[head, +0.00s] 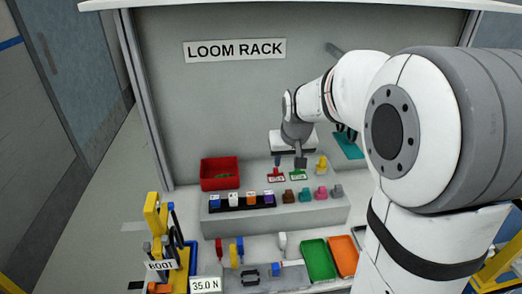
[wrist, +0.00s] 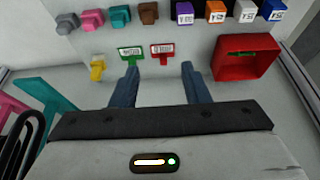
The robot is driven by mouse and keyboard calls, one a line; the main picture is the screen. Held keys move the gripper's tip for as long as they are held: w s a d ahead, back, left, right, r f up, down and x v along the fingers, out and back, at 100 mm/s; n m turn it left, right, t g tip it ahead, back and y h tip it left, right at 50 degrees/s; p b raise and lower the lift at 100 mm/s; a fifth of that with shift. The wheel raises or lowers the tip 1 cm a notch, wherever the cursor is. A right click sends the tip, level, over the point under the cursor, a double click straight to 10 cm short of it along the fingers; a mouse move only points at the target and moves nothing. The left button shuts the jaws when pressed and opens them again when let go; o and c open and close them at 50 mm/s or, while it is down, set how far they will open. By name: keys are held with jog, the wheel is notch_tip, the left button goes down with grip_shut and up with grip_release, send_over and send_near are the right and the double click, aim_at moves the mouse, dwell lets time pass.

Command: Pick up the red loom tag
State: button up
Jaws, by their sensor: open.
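The red loom tag (head: 276,178) lies on the upper shelf surface behind the row of connectors, with a white label on its face. In the head view my gripper (head: 289,162) is above and behind the tags, partly hidden by my own wrist. A green tag (wrist: 131,52) lies beside the red one, in front of the left finger.
A red bin (head: 220,186) with a green item inside stands left of the tags. A yellow piece (wrist: 97,64) is beside the green tag. Several colored connectors (wrist: 148,13) line the ledge. Green and orange trays (head: 318,260) sit lower down.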

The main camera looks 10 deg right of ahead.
jog(key=b, duration=0.2)
send_near(276, 170)
jog(key=f, duration=0.1)
jog(key=p+x, duration=0.2)
jog(key=x, duration=0.5)
jog(key=shift+w+f, duration=0.25)
jog(key=shift+f, duration=0.1)
jog(key=shift+c, duration=0.5)
grip_shut()
